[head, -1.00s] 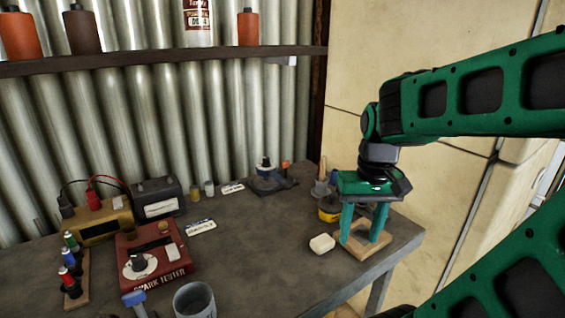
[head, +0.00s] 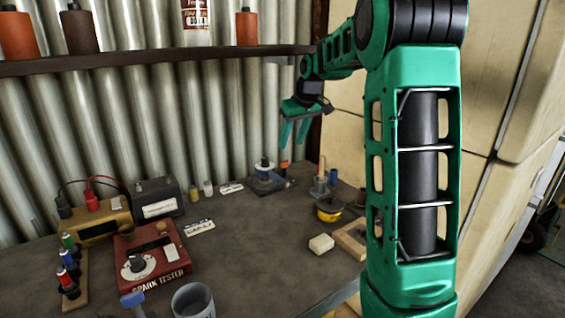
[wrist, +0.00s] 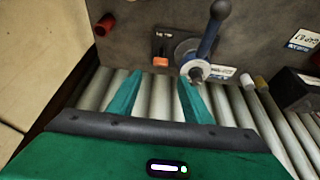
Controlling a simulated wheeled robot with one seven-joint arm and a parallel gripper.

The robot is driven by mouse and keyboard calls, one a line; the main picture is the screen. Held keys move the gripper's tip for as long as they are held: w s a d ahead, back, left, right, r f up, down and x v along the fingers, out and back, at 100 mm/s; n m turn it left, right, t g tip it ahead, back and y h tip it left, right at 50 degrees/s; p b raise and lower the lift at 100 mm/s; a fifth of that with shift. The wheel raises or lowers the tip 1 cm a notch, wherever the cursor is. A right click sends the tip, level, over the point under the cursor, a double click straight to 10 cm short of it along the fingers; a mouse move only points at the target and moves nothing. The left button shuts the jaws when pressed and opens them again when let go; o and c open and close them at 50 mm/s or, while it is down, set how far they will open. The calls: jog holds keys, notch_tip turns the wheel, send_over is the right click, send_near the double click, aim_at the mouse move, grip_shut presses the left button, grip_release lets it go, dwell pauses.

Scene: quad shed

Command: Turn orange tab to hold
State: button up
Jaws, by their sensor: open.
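The orange tab (head: 284,165) stands at the right end of a small dark device (head: 267,181) at the back of the bench. In the wrist view the orange tab (wrist: 160,61) sits on a dark slotted plate, beside a round metal part with a blue-handled lever (wrist: 208,38). The markings by the tab are too small to read. My gripper (head: 292,143) is open and empty, just above the tab and apart from it. In the wrist view my gripper's green fingers (wrist: 160,78) point toward the tab, which lies between and beyond their tips.
A red spark tester (head: 152,256), a cup (head: 193,300) and a battery-like box (head: 158,198) stand on the left. A yellow tin (head: 330,209), pale block (head: 321,244) and wooden frame (head: 350,238) are on the right. A shelf (head: 150,58) crosses above.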

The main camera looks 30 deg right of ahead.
aim_at(285, 168)
jog(key=x, duration=0.9)
jog(key=shift+f, duration=0.4)
